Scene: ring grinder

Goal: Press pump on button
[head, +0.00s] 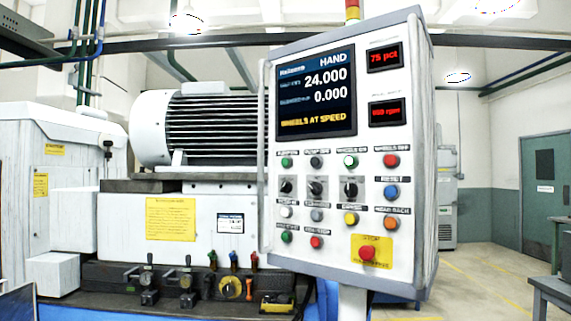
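The control panel (330,228) stands upright in the middle of the head view, facing me. Its top button row has a green button (286,162) at the left, a dark button (316,162), a brighter green button (350,161) and a red button (391,160). The labels are small and blurred; the leftmost green button may be the pump on button, but I cannot read its label surely. The screen (316,92) reads HAND, 24.000, 0.000 and WHEELS AT SPEED. Neither of my grippers is in view.
Three dark selector knobs (316,188) sit below the top row. A red emergency button (367,253) on a yellow plate is low on the panel. A vertical handle rail (262,160) runs along the panel's left edge. The grinder's motor (205,128) is behind left. Floor is open at right.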

